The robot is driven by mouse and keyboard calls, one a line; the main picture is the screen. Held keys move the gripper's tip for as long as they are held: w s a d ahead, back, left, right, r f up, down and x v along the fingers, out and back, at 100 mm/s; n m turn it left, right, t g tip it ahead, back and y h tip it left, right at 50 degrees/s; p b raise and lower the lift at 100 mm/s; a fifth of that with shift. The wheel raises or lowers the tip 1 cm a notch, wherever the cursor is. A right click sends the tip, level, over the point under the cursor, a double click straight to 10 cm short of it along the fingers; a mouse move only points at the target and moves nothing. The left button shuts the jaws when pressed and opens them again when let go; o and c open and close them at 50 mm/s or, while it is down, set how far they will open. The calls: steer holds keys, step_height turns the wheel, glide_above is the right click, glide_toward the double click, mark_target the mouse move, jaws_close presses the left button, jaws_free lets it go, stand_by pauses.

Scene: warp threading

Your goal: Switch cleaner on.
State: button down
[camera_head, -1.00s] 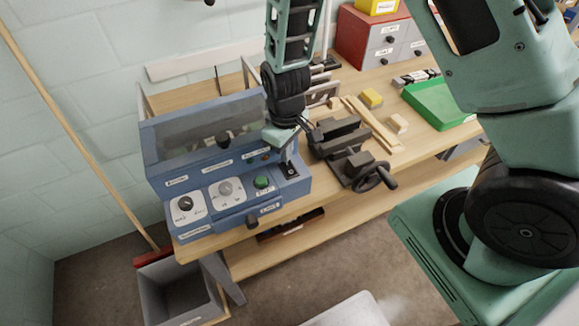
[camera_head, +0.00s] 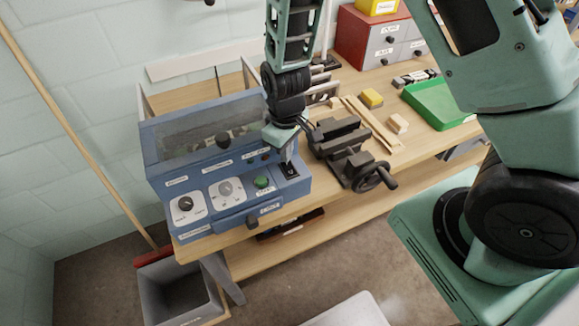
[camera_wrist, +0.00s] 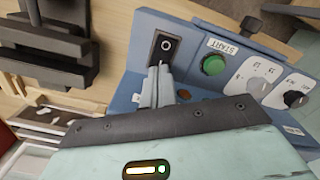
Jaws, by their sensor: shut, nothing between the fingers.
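The cleaner (camera_head: 215,165) is a blue box with a clear-windowed lid, at the left end of the bench. Its sloped front panel holds a black rocker switch (camera_wrist: 168,46), marked with a white ring, at the right end in the head view. The switch also shows in the head view (camera_head: 291,171), partly behind my gripper. My gripper (camera_wrist: 159,72) is shut and empty, its tips at the switch's edge; I cannot tell whether they touch. A green START button (camera_head: 261,182) sits beside the switch. A small dull orange lamp (camera_wrist: 184,95) is near the fingers.
Two dials, one grey (camera_head: 226,189) and one black (camera_head: 186,204), are on the same panel. A dark vise (camera_head: 345,145) stands close right of the cleaner. A green tray (camera_head: 438,105) lies farther right. A grey bin (camera_head: 180,290) is on the floor.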

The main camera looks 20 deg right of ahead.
mark_target(285, 164)
steer(key=shift+f+b, duration=0.65)
steer(key=shift+f, duration=0.25)
stand_by(0.8)
steer(key=shift+r, duration=0.1)
steer(key=shift+r+p, duration=2.9)
steer(key=shift+r, duration=0.55)
steer(key=shift+s+a, duration=0.1)
steer(key=shift+a, duration=0.1)
steer(key=s+a+r+b, duration=0.2)
steer(key=s+b, duration=0.1)
steer(key=s, duration=0.3)
steer(key=s+a+r+n+b, duration=0.1)
steer(key=s+a+r+b, duration=0.1)
steer(key=s, duration=0.5)
steer(key=s+a+r+b, duration=0.2)
steer(key=s+r+b, duration=0.2)
steer(key=s+b, duration=0.2)
steer(key=shift+s+r+n+y, duration=0.2)
steer(key=shift+s+n+y, duration=0.1)
steer(key=shift+s+n, duration=0.15)
